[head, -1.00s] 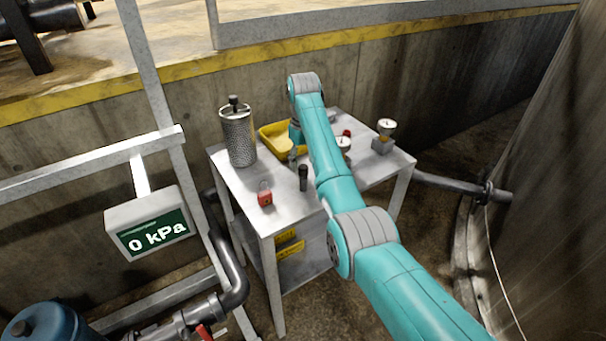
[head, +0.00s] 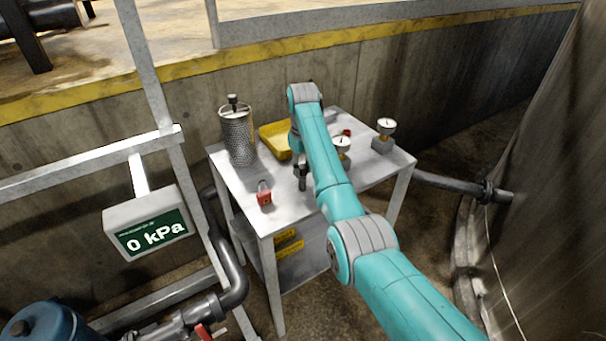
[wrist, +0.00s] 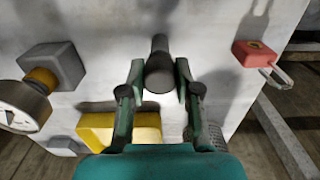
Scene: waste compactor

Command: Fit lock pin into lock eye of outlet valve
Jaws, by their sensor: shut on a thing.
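My gripper (wrist: 159,82) points down over the metal table, with its two fingers on either side of a dark upright cylinder (wrist: 160,52) and shut on it. In the head view the cylinder (head: 303,180) stands at the table's near side, partly behind the fingers. I cannot tell whether it is the lock pin. A red padlock (head: 264,196) with a grey shackle lies near the front left; it is at the upper right in the wrist view (wrist: 254,54). A red handle (head: 204,333) shows on the pipe at the bottom. No lock eye can be made out.
The table (head: 283,213) also bears a perforated metal canister (head: 239,140), a yellow tray (head: 272,136) and gauges (head: 386,127). The canister and gauges are close to my arm.

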